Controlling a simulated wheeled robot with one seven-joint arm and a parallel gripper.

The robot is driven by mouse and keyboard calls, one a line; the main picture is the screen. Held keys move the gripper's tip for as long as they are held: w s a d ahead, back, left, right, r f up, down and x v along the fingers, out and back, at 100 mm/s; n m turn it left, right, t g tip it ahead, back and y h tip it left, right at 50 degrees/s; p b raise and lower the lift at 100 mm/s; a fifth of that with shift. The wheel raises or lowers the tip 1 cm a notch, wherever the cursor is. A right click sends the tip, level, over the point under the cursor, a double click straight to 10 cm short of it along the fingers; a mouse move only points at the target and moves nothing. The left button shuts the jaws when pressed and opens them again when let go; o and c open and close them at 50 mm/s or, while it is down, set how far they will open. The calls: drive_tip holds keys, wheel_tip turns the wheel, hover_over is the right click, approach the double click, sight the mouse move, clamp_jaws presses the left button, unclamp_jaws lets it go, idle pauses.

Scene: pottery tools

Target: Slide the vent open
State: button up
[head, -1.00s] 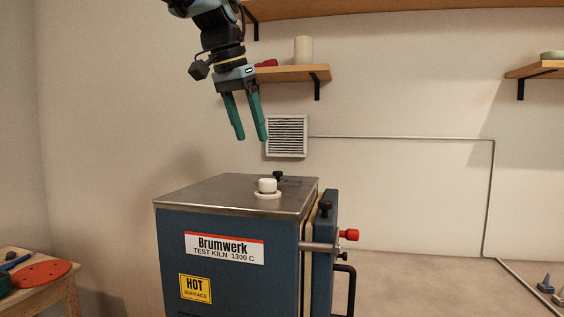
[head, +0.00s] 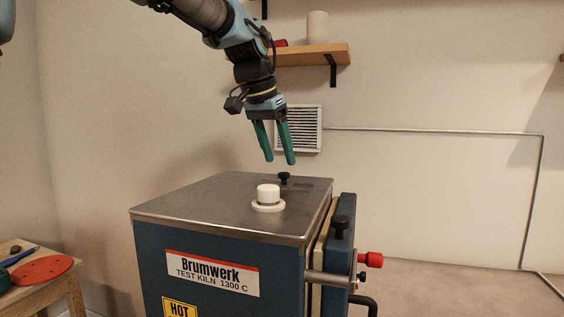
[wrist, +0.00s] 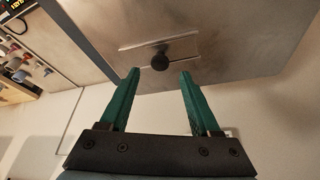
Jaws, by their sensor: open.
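The blue kiln has a grey metal top (head: 200,205). Near the back of that top is a black knob (head: 284,178). The wrist view shows the knob (wrist: 160,62) on a narrow metal slide plate (wrist: 135,54) set on the top. A white plug (head: 268,194) on a pale ring sits nearer the front. My gripper (head: 279,161) points down above the back of the kiln top, its green fingers apart and empty. In the wrist view the knob appears just beyond the gap between my fingertips (wrist: 160,75), not between them.
A louvred grille (head: 303,128) is on the wall behind my gripper. A wooden shelf (head: 305,54) with a pale cylinder hangs above. The kiln door (head: 340,240) with a red knob (head: 371,260) is at the right. A stool (head: 45,285) with tools stands at left.

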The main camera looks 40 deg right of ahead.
sight(284, 173)
drive_tip(key=shift+p+x, duration=0.3)
drive_tip(key=shift+x, duration=1.5)
clamp_jaws()
